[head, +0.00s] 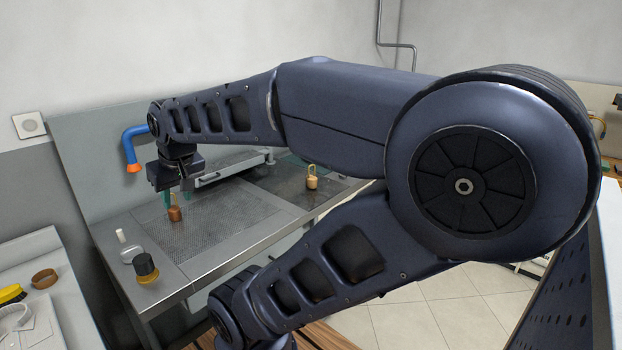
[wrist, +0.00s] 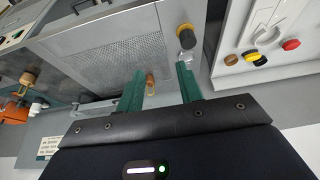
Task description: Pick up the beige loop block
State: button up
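The beige loop block (head: 312,182), a tan block with an upright loop on top, stands on the dark right part of the metal worktable (head: 150,225) in the head view. What looks like the same block (wrist: 28,79) shows at the far left in the wrist view. My gripper (head: 172,198) points down over the table's left part, well left of that block. In the wrist view my gripper (wrist: 160,70) has its two green fingers apart. A brown object (head: 175,214) stands below the gripper and shows between the fingers, close to the left one (wrist: 150,79).
A blue pipe with an orange end (head: 130,148) is on the back panel. A white counter (head: 50,255) with small items lies left. The perforated surface is mostly clear.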

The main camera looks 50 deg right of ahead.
dwell(0.3)
jog(key=o, duration=0.8)
